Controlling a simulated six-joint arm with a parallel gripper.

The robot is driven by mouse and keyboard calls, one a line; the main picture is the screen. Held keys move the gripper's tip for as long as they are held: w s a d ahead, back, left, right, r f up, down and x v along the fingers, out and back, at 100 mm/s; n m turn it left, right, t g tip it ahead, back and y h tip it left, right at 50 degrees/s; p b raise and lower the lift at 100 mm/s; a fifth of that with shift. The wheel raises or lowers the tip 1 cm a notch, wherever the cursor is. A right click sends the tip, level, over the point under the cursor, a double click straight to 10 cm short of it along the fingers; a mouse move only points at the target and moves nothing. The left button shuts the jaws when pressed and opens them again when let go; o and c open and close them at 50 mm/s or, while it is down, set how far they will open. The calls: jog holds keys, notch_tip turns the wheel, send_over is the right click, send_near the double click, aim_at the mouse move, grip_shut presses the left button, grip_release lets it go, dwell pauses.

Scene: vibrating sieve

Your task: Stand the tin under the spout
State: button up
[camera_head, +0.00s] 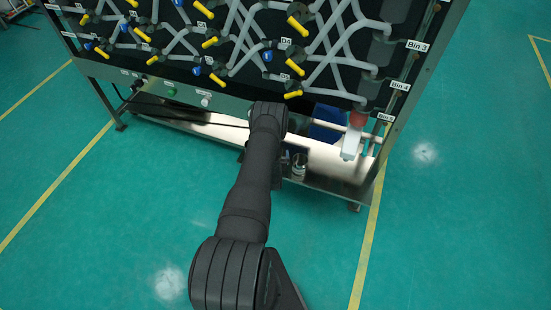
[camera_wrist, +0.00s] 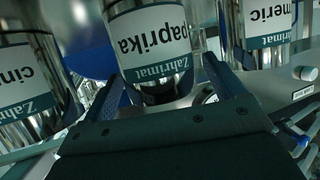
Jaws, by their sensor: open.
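In the wrist view a shiny metal tin labelled paprika (camera_wrist: 152,42) stands between the two fingers of my gripper (camera_wrist: 166,76). The spout (camera_head: 350,144), pale below a red collar, hangs at the right under the Bin-5 label. My arm hides the gripper in the head view.
Close beside the paprika tin are a tin with "cin" lettering (camera_wrist: 28,85) on the left and one with "meric" lettering (camera_wrist: 262,30) on the right. The metal shelf (camera_head: 335,160) runs below the sieve frame. A blue object (camera_head: 327,122) stands behind, left of the spout.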

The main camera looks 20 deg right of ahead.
jog(key=shift+w, duration=0.1)
jog(key=c, duration=1.2)
jog(key=shift+r, duration=0.1)
